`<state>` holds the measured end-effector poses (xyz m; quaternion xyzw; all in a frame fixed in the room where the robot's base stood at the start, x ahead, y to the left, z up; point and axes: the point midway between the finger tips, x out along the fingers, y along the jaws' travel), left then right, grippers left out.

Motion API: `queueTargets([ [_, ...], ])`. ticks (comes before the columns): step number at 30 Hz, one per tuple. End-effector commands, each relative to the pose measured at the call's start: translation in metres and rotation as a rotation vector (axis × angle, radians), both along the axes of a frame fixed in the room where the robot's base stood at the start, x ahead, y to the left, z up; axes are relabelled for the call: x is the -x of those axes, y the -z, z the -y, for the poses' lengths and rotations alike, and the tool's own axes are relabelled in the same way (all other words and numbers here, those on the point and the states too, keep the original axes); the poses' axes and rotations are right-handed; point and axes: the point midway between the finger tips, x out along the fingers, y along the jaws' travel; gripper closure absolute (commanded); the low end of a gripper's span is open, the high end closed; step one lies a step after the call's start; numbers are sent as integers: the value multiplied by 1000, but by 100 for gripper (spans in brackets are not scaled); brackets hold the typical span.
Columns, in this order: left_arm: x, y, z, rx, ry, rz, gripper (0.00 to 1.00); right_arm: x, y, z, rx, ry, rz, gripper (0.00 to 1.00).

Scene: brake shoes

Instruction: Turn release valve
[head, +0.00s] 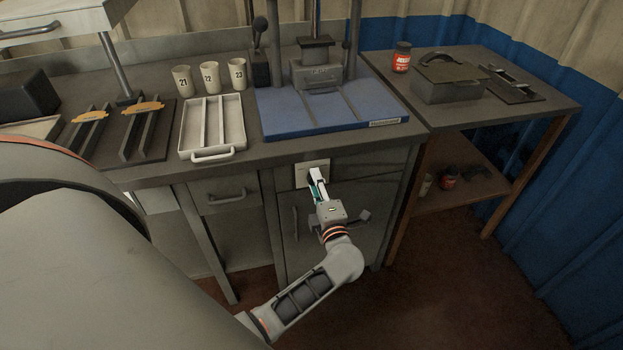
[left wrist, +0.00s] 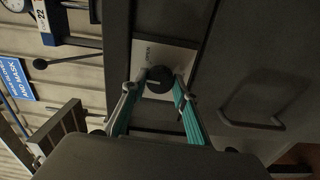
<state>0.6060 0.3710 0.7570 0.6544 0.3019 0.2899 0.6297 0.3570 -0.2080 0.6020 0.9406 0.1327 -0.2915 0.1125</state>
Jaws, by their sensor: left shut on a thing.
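The release valve shows in the left wrist view as a round black knob (left wrist: 159,79) on a pale plate (left wrist: 180,58) with small lettering. In the head view the pale plate (head: 305,168) sits on the front of the workbench, under the blue press base. My left gripper (head: 317,179) reaches up to this plate and hides the knob there. In the left wrist view the teal-padded fingers of my left gripper (left wrist: 159,86) are on either side of the knob, shut on it. My right gripper is not in view.
The press's blue base (head: 340,117) stands above the valve. A white tray (head: 213,128) and several numbered cups (head: 210,75) are to its left. A grey lidded box (head: 448,80) and red jar (head: 401,57) stand on the right table. A cabinet handle (left wrist: 250,112) is beside the plate.

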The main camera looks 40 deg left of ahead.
Motion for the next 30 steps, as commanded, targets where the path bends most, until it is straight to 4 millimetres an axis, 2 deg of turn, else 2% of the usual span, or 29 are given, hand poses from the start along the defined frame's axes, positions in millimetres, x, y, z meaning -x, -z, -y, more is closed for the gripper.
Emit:
queueTargets([
  [1, -1, -7, 1, -29, -1, -33, 93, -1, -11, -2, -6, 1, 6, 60],
  [9, 0, -4, 1, -193, 0, -231, 93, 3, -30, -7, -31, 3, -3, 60],
  [21, 1, -1, 1, -397, 1, -470, 93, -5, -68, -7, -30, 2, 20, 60],
  [30, 1, 0, 1, -475, 0, -560, 93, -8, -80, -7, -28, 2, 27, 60],
])
